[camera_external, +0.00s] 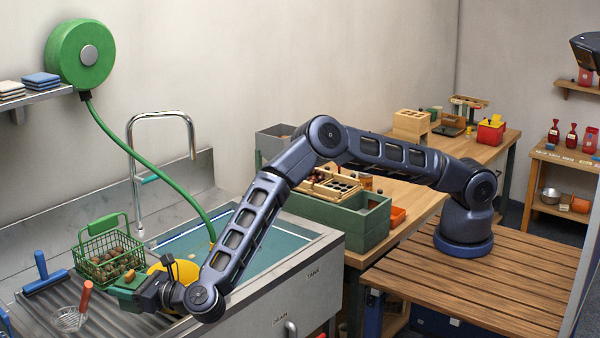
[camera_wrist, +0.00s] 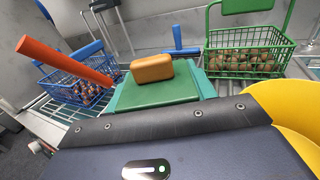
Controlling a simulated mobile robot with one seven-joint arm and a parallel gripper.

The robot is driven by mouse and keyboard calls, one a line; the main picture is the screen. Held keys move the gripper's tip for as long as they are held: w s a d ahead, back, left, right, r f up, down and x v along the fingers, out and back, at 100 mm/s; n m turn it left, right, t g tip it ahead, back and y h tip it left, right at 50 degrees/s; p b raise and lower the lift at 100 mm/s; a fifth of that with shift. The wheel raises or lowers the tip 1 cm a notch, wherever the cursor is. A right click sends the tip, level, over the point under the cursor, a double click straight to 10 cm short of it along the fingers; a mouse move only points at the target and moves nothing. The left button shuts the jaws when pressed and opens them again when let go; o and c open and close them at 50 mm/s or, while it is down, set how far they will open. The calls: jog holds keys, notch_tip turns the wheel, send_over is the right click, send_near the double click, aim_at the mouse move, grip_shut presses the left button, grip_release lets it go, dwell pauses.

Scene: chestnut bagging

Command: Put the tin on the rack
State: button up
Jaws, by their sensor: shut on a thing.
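My gripper (camera_wrist: 160,88) is shut on a flat green tin (camera_wrist: 155,92), which lies between its teal fingertips. An orange-brown rounded block (camera_wrist: 151,68) rests on the tin's top. In the external view my gripper (camera_external: 128,286) is low over the sink's left side, and the arm partly hides it. The ribbed draining surface (camera_external: 115,322), which may be the rack, lies beneath and around it. I cannot tell whether the tin touches that surface.
A green wire basket of chestnuts (camera_external: 112,262) stands just behind the gripper. A blue basket (camera_wrist: 75,82) is at left in the wrist view. A yellow bowl (camera_external: 180,270) is close to the right.

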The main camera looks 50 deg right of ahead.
aim_at(130, 304)
jog(key=shift+f, duration=2.85)
jog(key=shift+f, duration=0.1)
jog(key=o, duration=1.1)
jog(key=v, duration=1.2)
